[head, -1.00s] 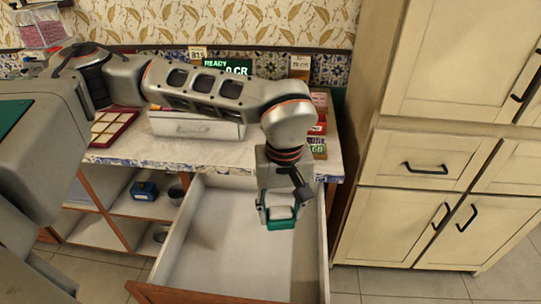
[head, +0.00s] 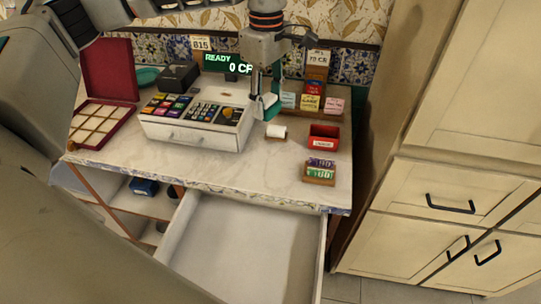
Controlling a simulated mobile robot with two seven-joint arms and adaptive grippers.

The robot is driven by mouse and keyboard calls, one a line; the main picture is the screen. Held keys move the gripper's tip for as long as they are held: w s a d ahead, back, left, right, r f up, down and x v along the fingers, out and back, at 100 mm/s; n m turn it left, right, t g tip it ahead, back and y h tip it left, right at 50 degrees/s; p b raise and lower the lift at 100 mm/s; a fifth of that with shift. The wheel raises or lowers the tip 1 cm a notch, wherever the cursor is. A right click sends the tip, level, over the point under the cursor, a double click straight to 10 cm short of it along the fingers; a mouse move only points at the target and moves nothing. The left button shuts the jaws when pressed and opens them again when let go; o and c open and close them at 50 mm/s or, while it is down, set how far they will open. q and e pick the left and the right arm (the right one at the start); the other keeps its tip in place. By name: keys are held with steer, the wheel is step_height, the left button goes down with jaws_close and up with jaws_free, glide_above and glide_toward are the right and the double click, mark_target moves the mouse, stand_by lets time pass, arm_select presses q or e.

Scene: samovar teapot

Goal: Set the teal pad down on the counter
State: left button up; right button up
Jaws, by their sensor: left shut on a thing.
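My left gripper (head: 264,104) reaches down from the top of the head view, over the counter just right of the cash register. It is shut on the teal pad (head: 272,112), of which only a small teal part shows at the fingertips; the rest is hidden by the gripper. The pad appears to be above the counter (head: 240,172), but I cannot tell the exact gap. The counter has a pale marble top with a blue patterned front edge. My right gripper is not in view.
The cash register (head: 200,118) stands left of the gripper. A white roll (head: 277,132), a red box (head: 323,136) and a tray of labelled packets (head: 320,172) stand to the right. The front-middle counter is clear. A drawer (head: 250,240) is open below.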

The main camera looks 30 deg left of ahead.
arm_select(q)
step_height(320, 180, down, 19)
steer(key=shift+s+f, duration=0.1)
steer(key=shift+s, duration=0.05)
stand_by(0.4)
steer(key=shift+f, duration=0.1)
steer(key=o, duration=1)
step_height(320, 180, up, 12)
steer(key=shift+r, duration=0.2)
